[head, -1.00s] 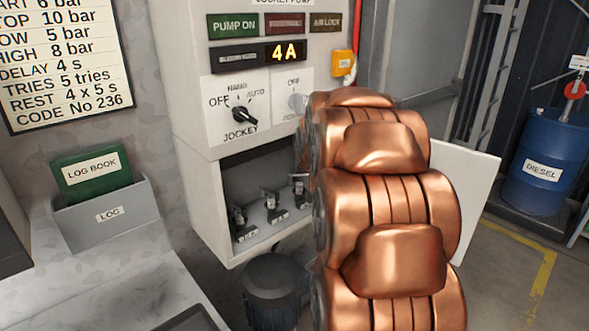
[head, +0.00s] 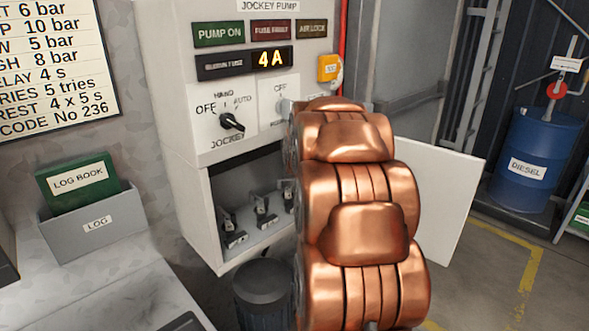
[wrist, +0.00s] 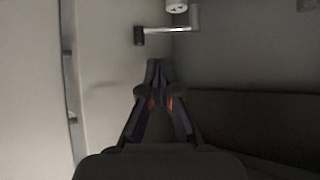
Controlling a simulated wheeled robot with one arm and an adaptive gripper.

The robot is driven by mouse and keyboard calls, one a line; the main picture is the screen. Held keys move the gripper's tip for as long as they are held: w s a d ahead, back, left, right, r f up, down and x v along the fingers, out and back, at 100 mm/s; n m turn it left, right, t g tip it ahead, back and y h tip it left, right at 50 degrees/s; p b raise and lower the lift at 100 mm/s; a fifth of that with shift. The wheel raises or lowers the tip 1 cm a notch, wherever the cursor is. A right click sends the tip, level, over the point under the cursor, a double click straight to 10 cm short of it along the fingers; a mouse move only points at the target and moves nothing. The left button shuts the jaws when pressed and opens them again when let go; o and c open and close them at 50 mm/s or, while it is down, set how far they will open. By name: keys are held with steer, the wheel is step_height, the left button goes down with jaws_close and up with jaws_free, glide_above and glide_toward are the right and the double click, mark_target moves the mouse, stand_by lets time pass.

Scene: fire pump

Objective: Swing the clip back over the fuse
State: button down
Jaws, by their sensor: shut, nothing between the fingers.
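The open lower compartment of the jockey pump panel holds several fuse holders with clips, among them the left one (head: 233,238) and the middle one (head: 263,212). My copper arm hides the right part of the compartment and my gripper in the head view. In the wrist view my gripper (wrist: 158,66) is shut and empty, its tips below a metal clip arm (wrist: 168,30) with a black end (wrist: 139,36). A pale round part, possibly a fuse end (wrist: 177,5), shows at the top edge beside the clip arm. I cannot tell whether the tips touch the clip.
The compartment's white side wall (wrist: 30,90) is close on the left of the wrist view. A dark ledge (wrist: 255,120) lies at the right. The panel's open white door (head: 440,200) stands right of my arm.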

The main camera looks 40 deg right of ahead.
steer(key=shift+p+x, duration=0.85)
steer(key=shift+x, duration=2.7)
steer(key=shift+a, duration=0.2)
steer(key=shift+s+d+b, duration=0.1)
steer(key=shift+d+b, duration=0.1)
steer(key=shift+b, duration=0.1)
steer(key=shift+f, duration=0.1)
